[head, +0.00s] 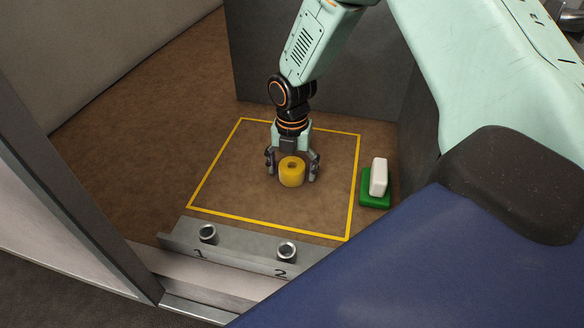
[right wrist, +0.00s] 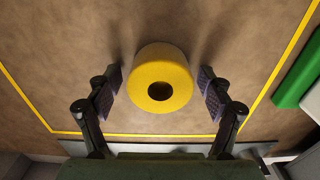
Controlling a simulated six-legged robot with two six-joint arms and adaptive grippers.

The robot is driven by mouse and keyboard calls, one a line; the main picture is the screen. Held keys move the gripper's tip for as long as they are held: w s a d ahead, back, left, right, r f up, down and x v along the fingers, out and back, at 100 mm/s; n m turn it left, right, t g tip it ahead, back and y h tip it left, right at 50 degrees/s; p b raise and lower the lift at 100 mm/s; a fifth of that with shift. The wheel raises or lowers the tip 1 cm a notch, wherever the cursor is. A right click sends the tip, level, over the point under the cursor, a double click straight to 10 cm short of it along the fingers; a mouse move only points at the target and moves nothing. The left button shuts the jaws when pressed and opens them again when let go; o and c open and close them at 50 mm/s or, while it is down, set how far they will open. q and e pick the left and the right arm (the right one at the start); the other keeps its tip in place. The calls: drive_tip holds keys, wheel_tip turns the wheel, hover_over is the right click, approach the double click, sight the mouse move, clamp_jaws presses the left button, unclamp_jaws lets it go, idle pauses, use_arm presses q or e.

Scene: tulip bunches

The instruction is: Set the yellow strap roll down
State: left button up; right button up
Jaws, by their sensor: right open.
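The yellow strap roll (head: 291,174) stands upright on the brown floor, inside a yellow outlined square (head: 352,190). Its round hole faces up. My right gripper (head: 292,168) is open, with one finger on each side of the roll. In the right wrist view the roll (right wrist: 160,82) sits between the open fingers of the gripper (right wrist: 160,88), with a visible gap on both sides. My left gripper is not in view.
A white block (head: 378,177) rests on a green block (head: 375,196) just right of the square. In front is a grey ledge (head: 240,244) with two short tubes marked 1 and 2. Grey walls stand behind and to the right. Bare floor lies inside the square around the roll.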

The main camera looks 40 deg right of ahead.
sight(292, 166)
drive_tip(key=shift+r, duration=0.1)
wheel_tip(292, 166, up, 12)
drive_tip(key=p, duration=0.5)
drive_tip(key=shift+r, duration=0.15)
drive_tip(key=shift+a, duration=0.1)
